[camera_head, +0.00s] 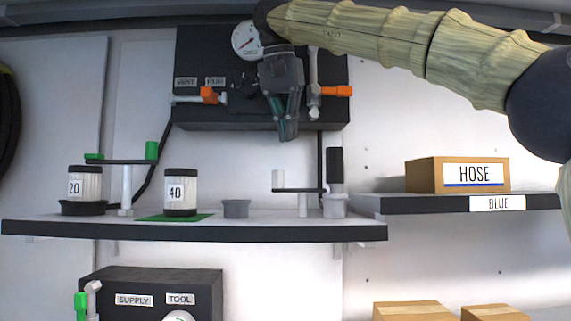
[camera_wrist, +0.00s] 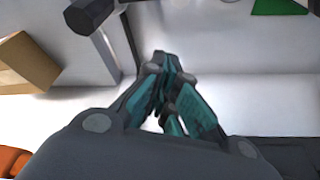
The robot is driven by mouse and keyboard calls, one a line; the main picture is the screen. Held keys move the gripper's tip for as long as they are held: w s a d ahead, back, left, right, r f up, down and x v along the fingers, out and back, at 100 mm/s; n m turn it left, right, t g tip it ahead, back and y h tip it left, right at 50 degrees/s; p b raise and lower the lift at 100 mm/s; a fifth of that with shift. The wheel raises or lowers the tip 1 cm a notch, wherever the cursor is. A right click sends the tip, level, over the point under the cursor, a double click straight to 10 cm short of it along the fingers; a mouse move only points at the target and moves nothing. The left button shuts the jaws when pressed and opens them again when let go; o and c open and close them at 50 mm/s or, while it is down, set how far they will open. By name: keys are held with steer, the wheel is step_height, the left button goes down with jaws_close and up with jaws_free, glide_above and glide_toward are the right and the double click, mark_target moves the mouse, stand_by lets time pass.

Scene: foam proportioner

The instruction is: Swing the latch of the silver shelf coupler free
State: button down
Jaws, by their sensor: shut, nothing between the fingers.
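The silver shelf coupler (camera_head: 334,206) sits at the right end of the upper shelf, with a dark upright cylinder (camera_head: 335,165) above it. Its latch appears to be the dark flat bar (camera_head: 297,190) on a pale post, with a silver-grey upright grip (camera_head: 278,180) at its left end. The bar's right end reaches the coupler; whether it engages is too small to tell. My gripper (camera_head: 287,132) is shut and empty, pointing down in front of the black panel, above the latch and apart from it. It also shows in the wrist view (camera_wrist: 168,95), fingers together.
A black panel (camera_head: 230,108) with a gauge and orange-handled valves is behind my gripper. The shelf (camera_head: 200,231) also holds canisters 20 (camera_head: 88,185) and 40 (camera_head: 180,190), a green-ended bar (camera_head: 120,160) and a grey cup (camera_head: 235,208). A HOSE box (camera_head: 458,175) stands right.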

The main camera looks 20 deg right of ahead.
step_height(320, 180, down, 7)
steer(key=s+p, duration=0.1)
steer(key=shift+s+a+f, duration=0.15)
steer(key=shift+s+a, duration=0.1)
steer(key=shift+a, duration=0.15)
steer(key=shift+s, duration=0.1)
stand_by(0.3)
steer(key=shift+a+p, duration=0.2)
steer(key=shift+p, duration=0.5)
steer(key=shift+d+n, duration=0.1)
steer(key=shift+n, duration=0.3)
